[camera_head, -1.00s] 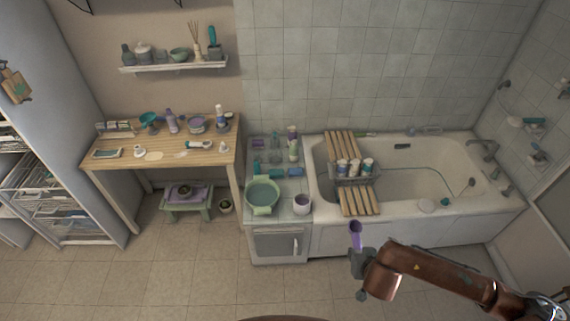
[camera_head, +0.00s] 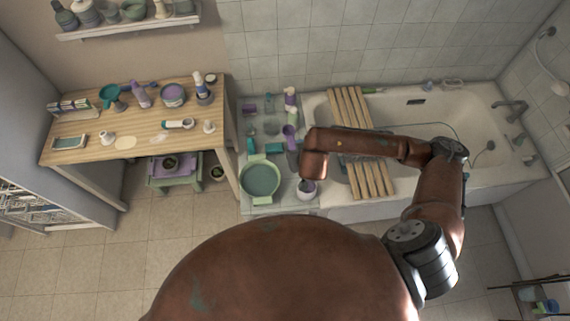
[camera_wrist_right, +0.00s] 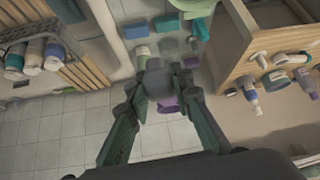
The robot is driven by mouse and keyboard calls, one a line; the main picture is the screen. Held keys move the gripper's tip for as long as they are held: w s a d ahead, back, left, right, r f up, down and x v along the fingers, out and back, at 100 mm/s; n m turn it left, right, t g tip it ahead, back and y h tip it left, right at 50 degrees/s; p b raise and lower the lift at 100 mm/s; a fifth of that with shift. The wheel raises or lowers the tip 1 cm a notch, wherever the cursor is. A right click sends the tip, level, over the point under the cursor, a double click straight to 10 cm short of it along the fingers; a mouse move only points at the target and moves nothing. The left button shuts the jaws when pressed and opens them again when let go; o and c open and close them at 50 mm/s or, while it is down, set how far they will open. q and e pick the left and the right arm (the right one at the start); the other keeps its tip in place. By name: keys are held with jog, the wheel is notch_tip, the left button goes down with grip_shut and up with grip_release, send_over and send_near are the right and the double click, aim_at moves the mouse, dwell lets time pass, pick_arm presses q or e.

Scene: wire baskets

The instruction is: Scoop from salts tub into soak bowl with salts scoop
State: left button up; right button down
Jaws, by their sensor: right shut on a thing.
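My right gripper (camera_head: 293,152) is over the cabinet top beside the tub, mostly hidden by my own arm in the head view. The green soak bowl (camera_head: 260,180) sits at the cabinet's front left. My left gripper is not in view.
Bottles and small jars (camera_head: 290,98) stand behind on the cabinet. The bathtub (camera_head: 430,110) with a slatted wooden caddy (camera_head: 350,105) lies to the right. A wooden table (camera_head: 75,140) with bottles and a purple jar (camera_head: 173,95) is to the left.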

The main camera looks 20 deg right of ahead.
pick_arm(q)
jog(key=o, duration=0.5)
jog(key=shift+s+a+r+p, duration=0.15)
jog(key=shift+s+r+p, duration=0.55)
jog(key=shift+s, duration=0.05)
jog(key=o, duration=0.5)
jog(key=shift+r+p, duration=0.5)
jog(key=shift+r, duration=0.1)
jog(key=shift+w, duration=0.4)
pick_arm(e)
jog(key=s+f+m+g, duration=0.1)
jog(key=f+m+g, duration=0.2)
jog(key=f+m, duration=0.3)
jog(key=s+f+m+g+h, duration=0.1)
jog(key=s+f+m+g, duration=0.1)
jog(key=f+m+g, duration=0.2)
notch_tip(320, 180, down, 3)
jog(key=m, duration=0.4)
jog(key=shift+s+a, duration=0.25)
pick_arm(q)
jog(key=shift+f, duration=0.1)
